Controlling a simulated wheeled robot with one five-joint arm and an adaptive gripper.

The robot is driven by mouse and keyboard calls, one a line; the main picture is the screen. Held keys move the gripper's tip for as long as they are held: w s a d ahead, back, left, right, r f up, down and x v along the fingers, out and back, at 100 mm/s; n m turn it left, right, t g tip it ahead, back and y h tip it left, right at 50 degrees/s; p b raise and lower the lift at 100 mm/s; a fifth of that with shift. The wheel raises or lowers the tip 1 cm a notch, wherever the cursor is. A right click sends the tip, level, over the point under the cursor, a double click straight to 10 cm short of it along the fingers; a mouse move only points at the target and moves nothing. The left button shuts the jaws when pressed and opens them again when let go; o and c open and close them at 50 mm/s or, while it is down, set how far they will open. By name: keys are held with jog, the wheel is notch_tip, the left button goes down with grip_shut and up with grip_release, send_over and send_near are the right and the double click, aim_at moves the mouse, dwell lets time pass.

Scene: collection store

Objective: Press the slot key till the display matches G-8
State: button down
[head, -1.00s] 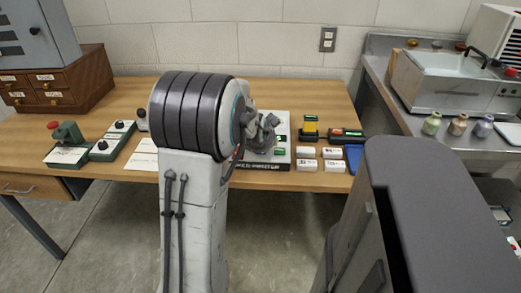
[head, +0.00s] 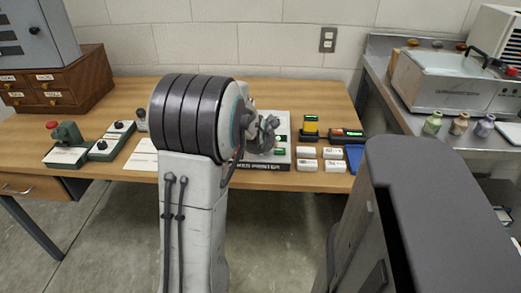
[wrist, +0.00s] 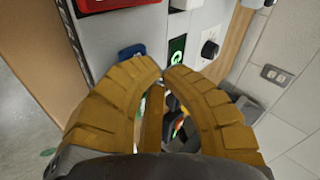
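The label printer (head: 266,167) is a pale box with a dark front edge on the wooden bench, partly hidden by my arm in the head view. Small green displays (head: 280,151) show on it. In the wrist view a green-lit display (wrist: 176,52) shows a letter like G; the rest is cut off by my fingertips, so I cannot read a digit. A blue key (wrist: 131,51) sits to its left and a dark knob (wrist: 209,50) to its right. My gripper (wrist: 163,70) has its yellow fingertips together, just before the panel; contact with a key cannot be told.
A red part (wrist: 108,3) is at the top of the wrist view. White blocks (head: 307,165), a yellow device (head: 310,125) and a blue pad (head: 355,158) are right of the printer. Green button boxes (head: 120,130) stand left. The wall is behind.

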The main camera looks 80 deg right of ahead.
jog(key=shift+f, duration=0.2)
jog(key=shift+r, duration=0.15)
dwell(0.4)
jog(key=shift+r+p, duration=0.4)
jog(key=shift+r, duration=0.35)
jog(key=shift+r, duration=0.1)
jog(key=shift+r+p, duration=1.65)
jog(key=shift+r, duration=0.75)
